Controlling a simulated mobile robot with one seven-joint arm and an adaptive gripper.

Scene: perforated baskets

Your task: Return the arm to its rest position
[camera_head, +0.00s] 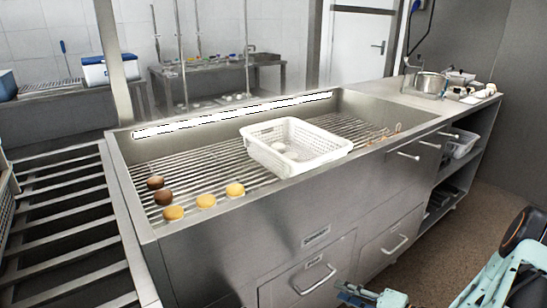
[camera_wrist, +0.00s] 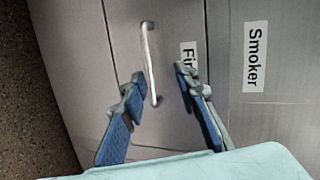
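My gripper (camera_wrist: 160,84) is open, with its two blue and grey fingers spread apart and nothing visible between them. In the wrist view it faces the steel cabinet front. A vertical bar handle (camera_wrist: 149,62) shows behind the gap between the fingers. I cannot tell how far the fingertips are from it. In the head view my gripper (camera_head: 368,295) shows at the bottom edge, low in front of the cabinet doors, partly cut off. My teal arm is at the bottom right.
A white perforated basket (camera_head: 318,144) sits on the steel counter's grate (camera_head: 215,160). Several round patties and buns (camera_head: 173,213) lie at its left end. A pot (camera_head: 430,83) stands at the far right. Bare floor (camera_head: 455,235) lies right of the cabinet.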

